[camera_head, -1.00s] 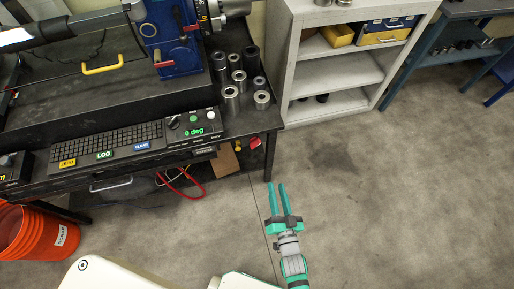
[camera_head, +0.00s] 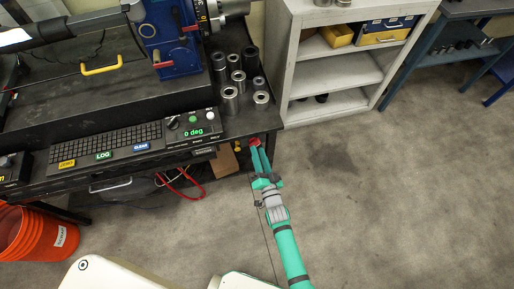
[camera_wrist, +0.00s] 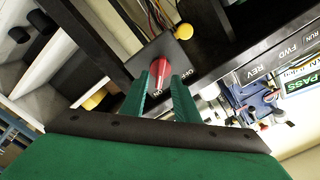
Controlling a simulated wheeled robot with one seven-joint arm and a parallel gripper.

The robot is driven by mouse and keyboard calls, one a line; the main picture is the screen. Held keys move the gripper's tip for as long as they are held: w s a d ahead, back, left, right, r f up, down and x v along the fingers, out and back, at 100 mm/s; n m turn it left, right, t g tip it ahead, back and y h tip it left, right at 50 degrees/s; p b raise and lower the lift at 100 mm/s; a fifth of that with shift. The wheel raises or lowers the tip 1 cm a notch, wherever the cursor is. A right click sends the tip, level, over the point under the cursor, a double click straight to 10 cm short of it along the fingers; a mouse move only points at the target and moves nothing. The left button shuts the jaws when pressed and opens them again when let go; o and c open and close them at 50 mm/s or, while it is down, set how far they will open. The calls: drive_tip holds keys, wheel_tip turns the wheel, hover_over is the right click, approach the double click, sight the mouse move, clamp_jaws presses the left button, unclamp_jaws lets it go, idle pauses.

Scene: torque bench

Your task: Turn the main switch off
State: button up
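The main switch is a red knob (camera_wrist: 160,74) on a dark square plate (camera_wrist: 176,54) in the wrist view. Its grip lies toward the ON mark; the OFF mark (camera_wrist: 186,74) is at its right. In the head view the red knob (camera_head: 255,142) shows at the bench's front right corner, partly covered by my fingers. My gripper (camera_wrist: 161,84) is open, with one green finger on each side of the knob's lower part in the picture. I cannot tell whether either finger touches it. The head view also shows my gripper (camera_head: 259,152) reaching the bench edge.
A yellow button (camera_wrist: 184,31) is near the switch plate. The bench (camera_head: 234,127) carries a keyboard (camera_head: 105,146), a readout showing 0 deg (camera_head: 194,133) and several metal sockets (camera_head: 230,100). A grey shelf (camera_head: 335,72) stands right of it.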

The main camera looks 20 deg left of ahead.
sight(255, 143)
drive_tip(key=shift+x, duration=1.45)
clamp_jaws()
drive_tip(key=shift+n, duration=0.3)
drive_tip(key=n, duration=1.7)
drive_tip(key=shift+s+a, duration=0.2)
drive_tip(key=shift+f+n, duration=0.1)
drive_tip(key=shift+n, duration=0.2)
